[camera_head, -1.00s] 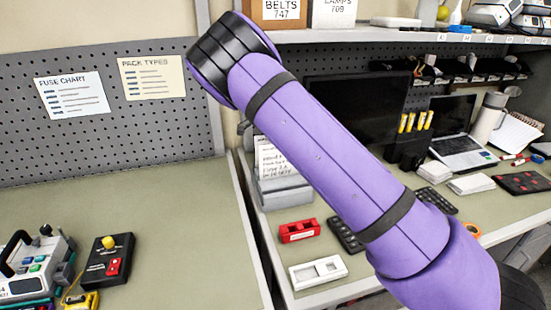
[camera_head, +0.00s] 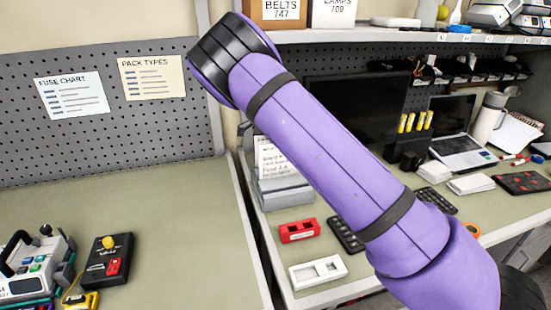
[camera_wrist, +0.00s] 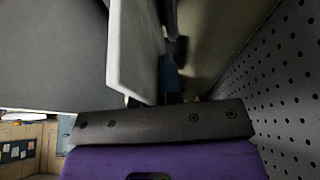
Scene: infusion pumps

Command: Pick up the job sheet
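A white sheet with lines of text (camera_head: 270,158) stands upright in a grey box-like device (camera_head: 286,192) on the right bench, just left of my purple arm. It looks like the job sheet, but its text is too small to read surely, and my arm hides its right side. My gripper is hidden in the head view. In the wrist view its dark bar with screws (camera_wrist: 165,123) lies across the lower middle. A pale flat panel (camera_wrist: 135,50) rises in front of it, with dark and blue parts behind. I cannot make out the fingertips or their opening.
A red holder (camera_head: 299,231) and a white tray (camera_head: 318,271) lie on the right bench near the device. A pump (camera_head: 35,268) and a black control box (camera_head: 106,262) stand on the left bench. Pegboard (camera_wrist: 285,80) is close on the wrist view's right.

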